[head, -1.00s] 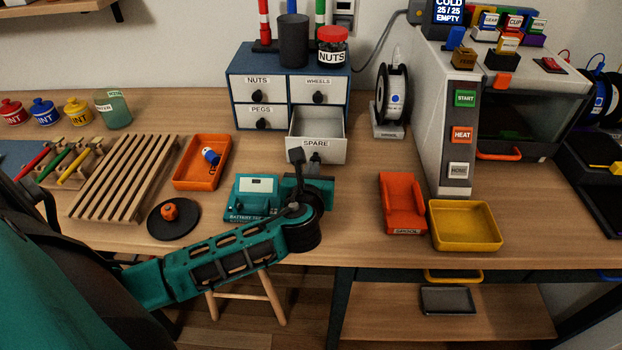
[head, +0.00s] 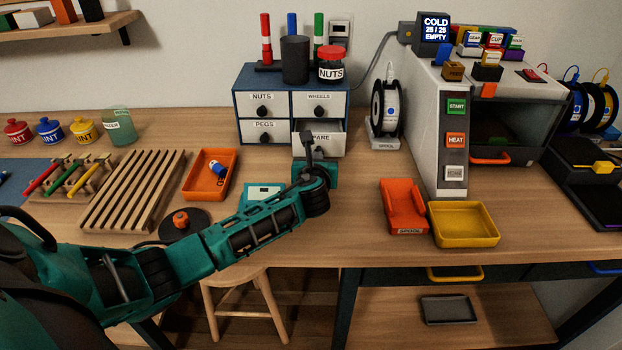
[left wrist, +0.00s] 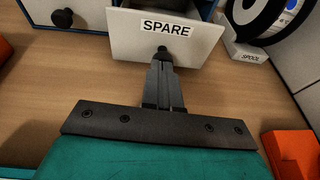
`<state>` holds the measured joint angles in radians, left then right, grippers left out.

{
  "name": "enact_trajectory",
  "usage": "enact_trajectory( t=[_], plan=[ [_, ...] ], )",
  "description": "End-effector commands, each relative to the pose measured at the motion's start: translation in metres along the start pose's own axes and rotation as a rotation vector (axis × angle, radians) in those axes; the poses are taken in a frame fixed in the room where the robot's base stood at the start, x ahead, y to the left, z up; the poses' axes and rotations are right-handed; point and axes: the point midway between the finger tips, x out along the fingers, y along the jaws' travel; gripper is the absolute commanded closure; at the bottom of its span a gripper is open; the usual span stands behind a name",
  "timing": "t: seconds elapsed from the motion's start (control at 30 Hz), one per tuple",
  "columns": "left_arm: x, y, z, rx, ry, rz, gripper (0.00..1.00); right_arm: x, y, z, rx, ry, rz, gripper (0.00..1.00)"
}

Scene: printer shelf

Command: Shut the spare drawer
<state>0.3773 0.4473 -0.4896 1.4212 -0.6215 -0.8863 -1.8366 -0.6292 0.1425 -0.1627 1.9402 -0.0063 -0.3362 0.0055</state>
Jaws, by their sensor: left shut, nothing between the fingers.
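The spare drawer (head: 327,139) is the lower right drawer of the small blue and white cabinet (head: 236,104). It stands a little way out of the cabinet. In the left wrist view its white front (left wrist: 190,45) with the SPARE label faces me. My left gripper (head: 306,137) is shut and empty, in front of the drawer. In the left wrist view its fingertips (left wrist: 162,62) are at the dark knob (left wrist: 161,51), apparently touching it. In the head view my gripper hides the knob and part of the label. My right gripper is in neither view.
A teal battery tester (head: 262,192) lies below my left arm. An orange tray (head: 231,178) stands to the left. A spool on a stand (head: 386,142) stands right of the cabinet. The table between the cabinet and the orange holder (head: 402,205) is clear.

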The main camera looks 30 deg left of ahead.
Motion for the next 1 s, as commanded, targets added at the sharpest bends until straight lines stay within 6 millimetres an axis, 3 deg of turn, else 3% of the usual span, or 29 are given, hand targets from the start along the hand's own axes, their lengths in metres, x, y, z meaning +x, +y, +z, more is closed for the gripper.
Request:
enact_trajectory(
  t=[0.2,0.33,1.0],
  plan=[
    [0.042,0.004,0.012,-0.001,-0.001,0.003,1.0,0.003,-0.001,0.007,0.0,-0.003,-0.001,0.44],
    [0.056,0.004,0.017,-0.002,-0.001,0.001,1.0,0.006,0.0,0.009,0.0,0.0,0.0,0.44],
    [0.063,0.01,0.026,-0.004,-0.009,0.004,1.0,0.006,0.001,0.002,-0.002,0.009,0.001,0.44]
  ],
)
